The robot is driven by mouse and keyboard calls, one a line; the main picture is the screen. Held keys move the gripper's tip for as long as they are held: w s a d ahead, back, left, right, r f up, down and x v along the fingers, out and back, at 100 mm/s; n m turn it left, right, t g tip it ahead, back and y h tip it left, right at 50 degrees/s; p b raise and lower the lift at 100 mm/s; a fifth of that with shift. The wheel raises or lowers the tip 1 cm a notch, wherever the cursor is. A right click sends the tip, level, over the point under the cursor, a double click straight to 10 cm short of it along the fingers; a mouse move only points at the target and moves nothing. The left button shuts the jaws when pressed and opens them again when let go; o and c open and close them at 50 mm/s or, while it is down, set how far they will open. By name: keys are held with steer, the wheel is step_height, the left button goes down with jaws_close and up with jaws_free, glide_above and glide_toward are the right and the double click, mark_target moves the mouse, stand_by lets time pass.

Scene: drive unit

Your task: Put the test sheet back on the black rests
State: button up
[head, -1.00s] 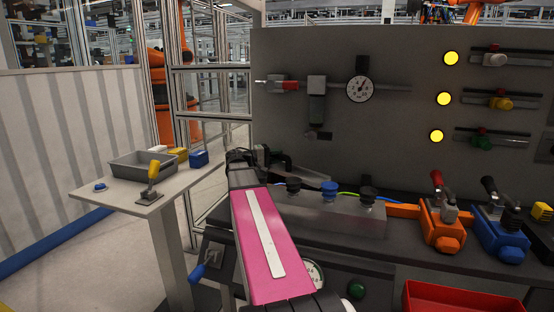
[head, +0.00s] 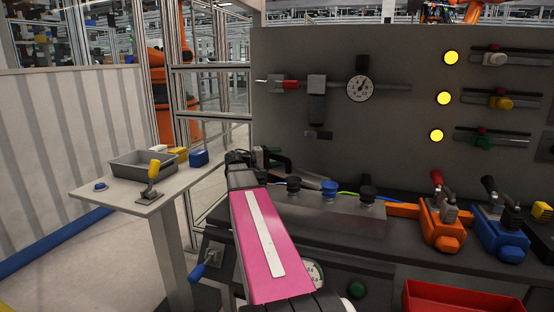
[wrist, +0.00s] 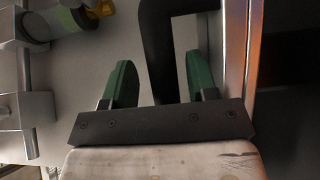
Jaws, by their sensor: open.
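My gripper (wrist: 160,78) shows in the wrist view with its two green fingers apart. A black curved bar or handle (wrist: 157,50) stands between and beyond the fingers; I cannot tell whether they touch it. In the head view my gripper is mostly hidden behind my pink arm, beside dark parts (head: 277,160) at the left end of the bench. I cannot make out the test sheet or its black rests with certainty in either view.
A grey block with black and blue knobs (head: 329,188) stands right of my arm. Orange (head: 441,226) and blue (head: 500,236) clamps and a red bin (head: 460,300) are further right. A side table at left holds a grey tray (head: 130,168) and a yellow-handled tool (head: 152,178).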

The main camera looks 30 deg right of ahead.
steer(key=v, duration=1.1)
steer(key=shift+a, duration=0.3)
steer(key=shift+a, duration=0.1)
